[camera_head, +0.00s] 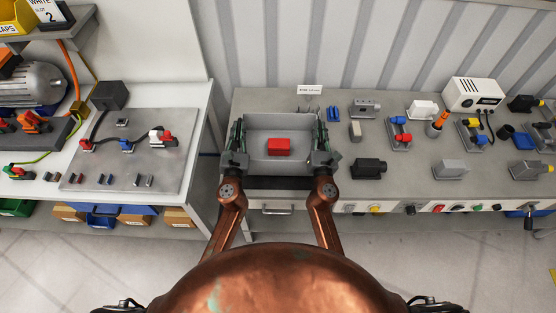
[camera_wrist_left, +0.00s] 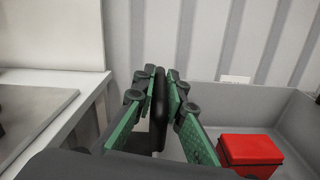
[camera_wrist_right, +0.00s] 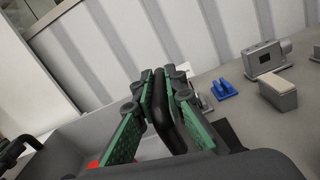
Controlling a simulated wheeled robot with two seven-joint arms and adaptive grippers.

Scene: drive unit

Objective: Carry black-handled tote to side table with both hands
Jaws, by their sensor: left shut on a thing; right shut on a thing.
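The grey tote (camera_head: 283,122) is at the left end of the grey workbench, in front of me, with a red block (camera_head: 279,146) inside it. My left gripper (camera_head: 238,132) is shut on the tote's left black handle (camera_wrist_left: 158,112), with its green finger pads on both sides of it. My right gripper (camera_head: 321,132) is shut on the right black handle (camera_wrist_right: 165,110) in the same way. The tote looks level. Whether its base touches the bench cannot be told. The side table is not clearly identifiable; a white table (camera_head: 200,135) stands at the left.
The workbench (camera_head: 400,185) holds several devices right of the tote, including a black one (camera_head: 368,168) close by and blue clips (camera_head: 333,113). The white table carries a grey plate (camera_head: 130,170) with connectors. A narrow gap separates the two tables. A corrugated wall stands behind.

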